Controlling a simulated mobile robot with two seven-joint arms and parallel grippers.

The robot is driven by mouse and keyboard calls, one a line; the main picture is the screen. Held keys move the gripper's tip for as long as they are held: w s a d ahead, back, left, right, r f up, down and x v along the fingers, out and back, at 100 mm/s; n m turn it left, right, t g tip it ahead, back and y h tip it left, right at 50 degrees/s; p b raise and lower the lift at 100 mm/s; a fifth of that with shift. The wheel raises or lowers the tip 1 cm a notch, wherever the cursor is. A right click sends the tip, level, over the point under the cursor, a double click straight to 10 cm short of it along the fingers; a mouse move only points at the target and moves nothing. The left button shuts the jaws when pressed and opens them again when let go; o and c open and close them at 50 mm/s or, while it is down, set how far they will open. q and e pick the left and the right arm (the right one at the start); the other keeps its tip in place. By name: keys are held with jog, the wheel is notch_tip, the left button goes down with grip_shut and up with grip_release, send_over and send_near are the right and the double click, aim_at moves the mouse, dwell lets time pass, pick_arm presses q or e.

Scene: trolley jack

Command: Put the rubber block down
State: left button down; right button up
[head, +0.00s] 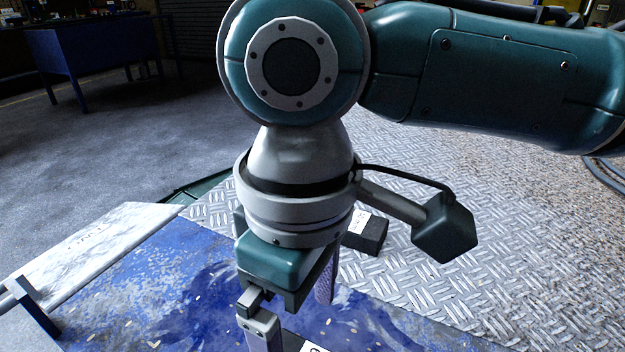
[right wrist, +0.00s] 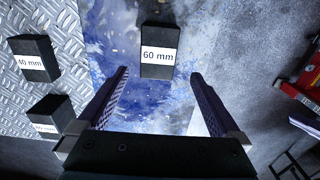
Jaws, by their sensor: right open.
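A black rubber block labelled "60 mm" (right wrist: 158,35) lies on a worn blue surface (right wrist: 120,22). In the right wrist view it is ahead of my right gripper's fingertips, roughly centred between them. In the head view only part of this block (head: 291,342) shows at the bottom edge, behind a finger. My right gripper (head: 296,312) points down over the blue surface. Its two fingers are wide apart with nothing held between them, as the right wrist view (right wrist: 159,84) also shows. My left gripper is not in view.
A block labelled "40 mm" (right wrist: 33,48) and another block (right wrist: 54,108) with an unclear label stand on the grey tread plate (right wrist: 62,25). A pale lettered panel (head: 95,250) lies at the left in the head view. A red object (right wrist: 303,78) is at the wrist view's right edge.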

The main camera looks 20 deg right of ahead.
jog(key=s+a+t+y, duration=0.1)
jog(key=s+a+y, duration=0.35)
jog(key=a, duration=0.25)
jog(key=s+d+f+m+t+h, duration=0.1)
jog(key=s+d+m+h, duration=0.1)
jog(key=d, duration=0.6)
jog(key=s+d+f+m+t+h, duration=0.1)
jog(key=s+d+m+h, duration=0.1)
jog(key=s+d, duration=0.3)
jog(key=d+m, duration=0.1)
jog(key=d, duration=0.2)
jog(key=shift+s+d+m+t, duration=0.3)
jog(key=shift+f+h, duration=0.1)
jog(key=shift+h, duration=0.15)
